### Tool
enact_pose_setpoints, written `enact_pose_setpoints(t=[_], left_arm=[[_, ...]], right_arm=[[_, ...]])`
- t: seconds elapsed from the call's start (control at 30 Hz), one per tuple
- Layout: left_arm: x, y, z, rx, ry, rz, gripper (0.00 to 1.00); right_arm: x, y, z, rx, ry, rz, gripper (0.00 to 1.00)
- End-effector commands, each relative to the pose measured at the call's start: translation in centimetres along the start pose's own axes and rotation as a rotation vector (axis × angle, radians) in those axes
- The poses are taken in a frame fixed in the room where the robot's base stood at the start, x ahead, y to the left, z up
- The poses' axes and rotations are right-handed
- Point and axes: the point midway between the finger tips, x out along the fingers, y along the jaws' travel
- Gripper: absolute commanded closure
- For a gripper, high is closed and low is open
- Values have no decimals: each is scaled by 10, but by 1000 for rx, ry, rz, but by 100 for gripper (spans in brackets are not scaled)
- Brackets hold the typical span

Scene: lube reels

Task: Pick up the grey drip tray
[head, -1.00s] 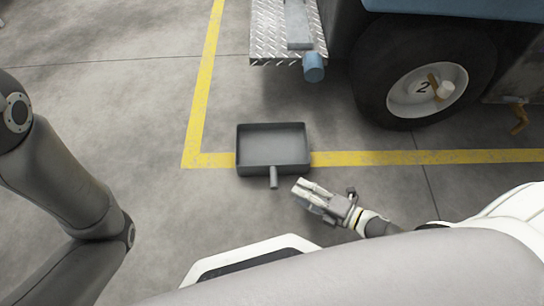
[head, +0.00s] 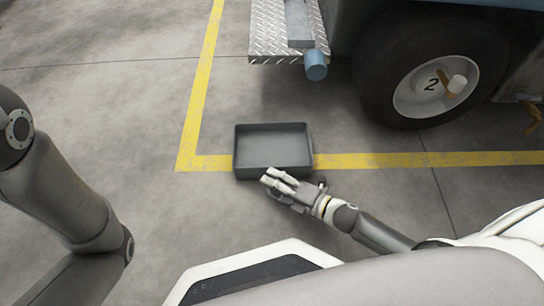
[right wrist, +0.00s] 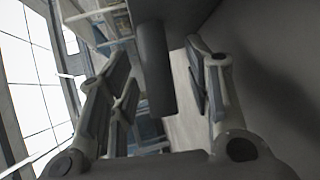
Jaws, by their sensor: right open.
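The grey drip tray (head: 272,145) lies flat on the floor across the yellow line in the head view. It is a shallow rectangular pan. My right gripper (head: 268,179) is at its near edge and covers the handle in that view. In the right wrist view a dark grey cylinder, the tray's handle (right wrist: 156,70), stands between the spread fingers of my right gripper (right wrist: 160,105). The fingers are open and a gap shows to the right of the handle. My left arm shows at the left of the head view, but its gripper is out of view.
A diamond-plate step (head: 272,38) with a blue cylinder (head: 315,65) is at the back. The floor left of the tray is clear.

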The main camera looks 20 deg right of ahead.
Motion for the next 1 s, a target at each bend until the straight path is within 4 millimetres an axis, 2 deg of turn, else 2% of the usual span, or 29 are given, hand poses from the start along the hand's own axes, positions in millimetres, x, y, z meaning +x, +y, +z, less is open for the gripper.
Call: enact_pose_setpoints(t=[0.27, 0.6, 1.0], left_arm=[[0, 0, 0, 0, 0, 0, 60], [0, 0, 0, 0, -1, 0, 60], [0, 0, 0, 0, -1, 0, 60]], right_arm=[[1, 0, 0, 0, -1, -1, 55], [1, 0, 0, 0, -1, -1, 99], [1, 2, 0, -1, 0, 1, 100]])
